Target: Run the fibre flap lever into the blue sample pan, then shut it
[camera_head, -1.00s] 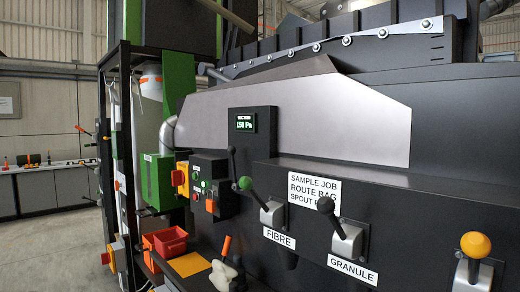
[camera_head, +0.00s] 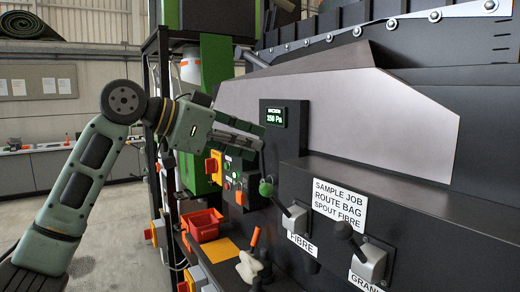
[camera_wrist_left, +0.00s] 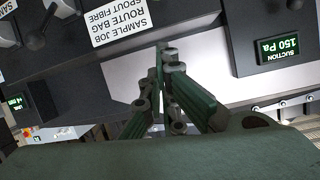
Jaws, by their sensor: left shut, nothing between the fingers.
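The fibre flap lever (camera_head: 265,188) has a green knob and a thin dark stem rising from a silver bracket above the FIBRE label (camera_head: 302,243). It leans up and to the left. My left gripper (camera_head: 260,142) reaches in from the left with its fingers together, in front of the dark panel. In the head view it appears above the green knob, apart from it, and nothing shows in it. The left wrist view shows its closed fingers (camera_wrist_left: 165,60). No blue sample pan is visible in either view. My right gripper is out of view.
A black-knobbed lever (camera_head: 343,230) stands to the right, by the GRANULE label. A white routing sign (camera_head: 338,205) and a suction display reading 150 Pa (camera_head: 275,117) are on the machine. A red bin (camera_head: 203,227) and a yellow plate (camera_head: 221,250) lie below. Open floor is at left.

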